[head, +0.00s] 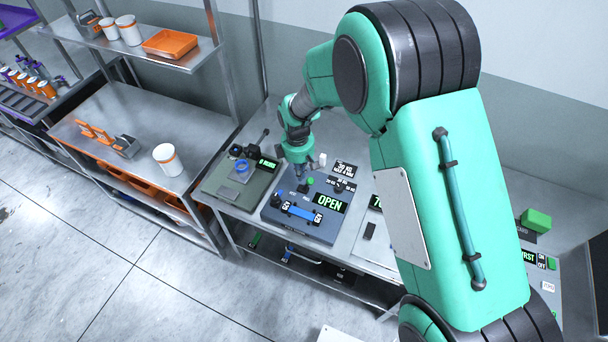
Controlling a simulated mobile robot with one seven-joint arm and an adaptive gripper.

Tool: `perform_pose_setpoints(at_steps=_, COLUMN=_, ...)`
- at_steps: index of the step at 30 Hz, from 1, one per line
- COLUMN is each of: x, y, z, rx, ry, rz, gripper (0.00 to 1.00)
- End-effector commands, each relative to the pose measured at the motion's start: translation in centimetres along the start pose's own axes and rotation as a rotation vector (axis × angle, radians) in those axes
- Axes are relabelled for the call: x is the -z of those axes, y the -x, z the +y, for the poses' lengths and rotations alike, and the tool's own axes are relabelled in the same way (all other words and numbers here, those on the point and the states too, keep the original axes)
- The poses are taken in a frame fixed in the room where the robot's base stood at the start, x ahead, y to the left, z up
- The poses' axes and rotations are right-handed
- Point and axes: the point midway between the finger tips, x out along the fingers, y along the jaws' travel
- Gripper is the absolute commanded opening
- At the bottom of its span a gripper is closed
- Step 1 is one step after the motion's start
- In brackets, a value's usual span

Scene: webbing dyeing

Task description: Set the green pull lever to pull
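My gripper (300,172) points down over the back of a blue-grey panel (277,217); it is small here and its finger opening cannot be made out. A small green knob (310,181) stands on this panel close to the right of my gripper; I cannot tell whether they touch. The panel also has a blue bar handle (300,212) and a display (329,203) reading OPEN. A larger green block (536,220) stands at the far right, beyond my arm. Which green part is the pull lever, and its setting, cannot be told.
My arm hides much of the bench on the right. A side table (95,113) holds a white cup (167,159).

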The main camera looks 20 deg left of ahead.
Motion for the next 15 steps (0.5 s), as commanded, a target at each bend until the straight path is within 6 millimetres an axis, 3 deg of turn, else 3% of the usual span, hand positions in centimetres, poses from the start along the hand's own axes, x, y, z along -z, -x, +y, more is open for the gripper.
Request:
perform_pose_setpoints(at_steps=5, x=1.9, y=1.7, z=0.0, rx=-0.002, ry=0.001, rz=0.001, gripper=0.0)
perform_pose_setpoints(at_steps=15, x=-0.2, y=6.8, z=-0.4, rx=-0.002, ry=0.0, rz=0.001, gripper=0.0)
